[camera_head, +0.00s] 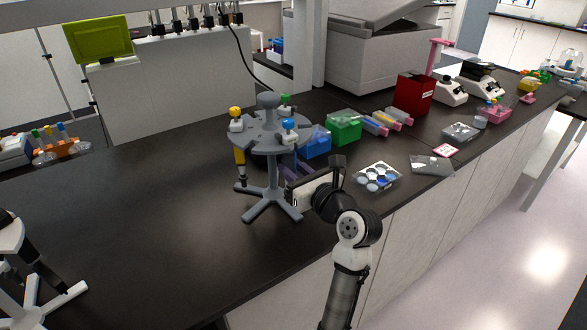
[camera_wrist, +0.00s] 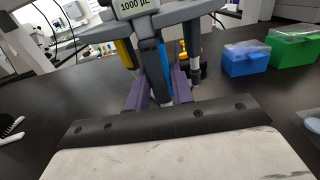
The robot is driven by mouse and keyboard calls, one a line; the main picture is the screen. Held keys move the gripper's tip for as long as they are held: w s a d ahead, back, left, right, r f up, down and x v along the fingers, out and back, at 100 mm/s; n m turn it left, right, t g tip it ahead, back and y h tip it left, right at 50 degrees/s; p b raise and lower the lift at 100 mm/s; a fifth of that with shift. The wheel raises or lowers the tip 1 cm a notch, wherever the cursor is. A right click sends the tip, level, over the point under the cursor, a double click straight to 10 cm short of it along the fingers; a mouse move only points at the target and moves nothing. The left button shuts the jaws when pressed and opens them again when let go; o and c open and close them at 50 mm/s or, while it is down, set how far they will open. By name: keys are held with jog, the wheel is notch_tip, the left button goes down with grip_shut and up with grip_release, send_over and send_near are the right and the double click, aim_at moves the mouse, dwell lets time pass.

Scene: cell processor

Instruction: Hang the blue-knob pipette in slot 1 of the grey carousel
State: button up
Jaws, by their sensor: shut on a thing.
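The blue-knob pipette (camera_head: 289,124) is upright at the front right rim of the grey carousel (camera_head: 268,187). In the wrist view its grey body (camera_wrist: 150,52) stands between the purple fingers of my gripper (camera_wrist: 158,92), with a 1000 µL display at the top. My gripper (camera_head: 289,170) is shut on this pipette from the right, below the carousel's top plate. I cannot tell whether the pipette's weight rests in a slot. A yellow-knob pipette (camera_head: 237,130) hangs at the left side, and a green-knob pipette (camera_head: 285,99) is at the back. Slot numbers cannot be read.
A blue box (camera_head: 317,144) and a green box (camera_head: 344,127) stand just right of the carousel. A tray with round wells (camera_head: 377,177) lies near the bench's front edge. Another white stand (camera_head: 30,290) is at the lower left.

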jog(key=shift+f, duration=0.1)
jog(key=o, duration=0.7)
jog(key=shift+d, duration=0.1)
jog(key=b+v, duration=0.2)
jog(key=v, duration=1.1)
jog(key=shift+s+d+b, duration=0.2)
jog(key=shift+s+b, duration=0.15)
